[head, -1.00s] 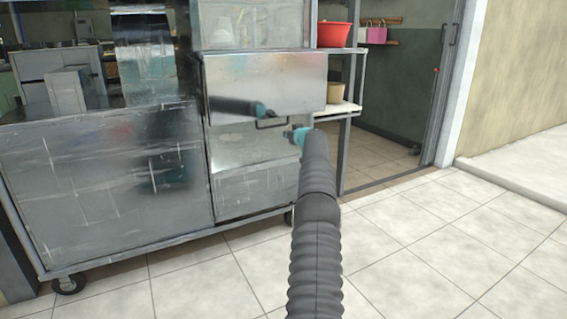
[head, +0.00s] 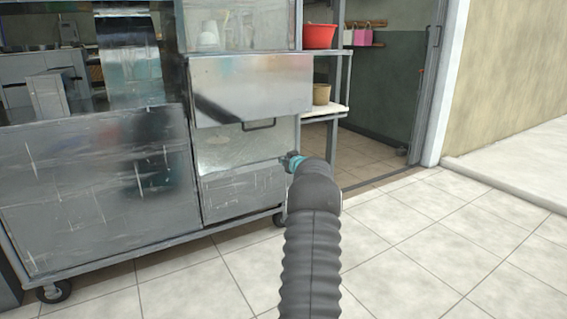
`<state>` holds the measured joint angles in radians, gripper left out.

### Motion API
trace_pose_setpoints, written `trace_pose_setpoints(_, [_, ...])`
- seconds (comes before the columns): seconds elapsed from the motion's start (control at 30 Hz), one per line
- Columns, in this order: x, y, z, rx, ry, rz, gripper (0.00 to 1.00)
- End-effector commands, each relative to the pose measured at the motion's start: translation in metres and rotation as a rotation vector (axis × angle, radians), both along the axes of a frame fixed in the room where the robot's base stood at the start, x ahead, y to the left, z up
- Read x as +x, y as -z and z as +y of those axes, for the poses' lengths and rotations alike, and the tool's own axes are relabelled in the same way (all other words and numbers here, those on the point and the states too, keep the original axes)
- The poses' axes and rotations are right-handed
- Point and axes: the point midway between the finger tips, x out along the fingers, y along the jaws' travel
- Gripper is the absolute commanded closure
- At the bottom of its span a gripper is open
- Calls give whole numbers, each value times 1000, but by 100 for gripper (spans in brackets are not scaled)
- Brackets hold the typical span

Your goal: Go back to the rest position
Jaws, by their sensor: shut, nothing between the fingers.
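My arm reaches up from the bottom of the head view, and my gripper (head: 290,158) is small at its far end, partly hidden behind my wrist. It is shut and holds nothing that I can see. It shows in front of the right edge of the steel press cart (head: 90,190), below and to the right of the drawer handle (head: 258,125). The handle hangs at the lower edge of the drawer front (head: 255,88), and the gripper looks apart from it. The drawer front appears to stand out from the cart.
A shelf rack (head: 325,112) with a red bowl (head: 319,36) and a tan pot (head: 321,94) stands right of the cart. A door frame (head: 440,90) is farther right. The tiled floor (head: 430,250) at right is clear. The cart has wheels (head: 53,291).

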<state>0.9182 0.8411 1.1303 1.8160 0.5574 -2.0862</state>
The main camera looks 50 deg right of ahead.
Motion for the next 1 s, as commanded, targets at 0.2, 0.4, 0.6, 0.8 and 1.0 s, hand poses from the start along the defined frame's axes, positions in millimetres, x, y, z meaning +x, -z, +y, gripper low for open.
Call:
trace_pose_setpoints(0.2, [-3, 4, 2, -1, 0, -1, 100])
trace_pose_setpoints(0.4, [-3, 4, 2, 10, 2, -5, 100])
trace_pose_setpoints(0.6, [-1, 5, 7, 190, 22, -67, 100])
trace_pose_setpoints(0.8, [-14, 76, 45, 526, 17, 23, 100])
trace_pose_setpoints(1.0, [-45, 101, 130, 807, 23, 218, 100])
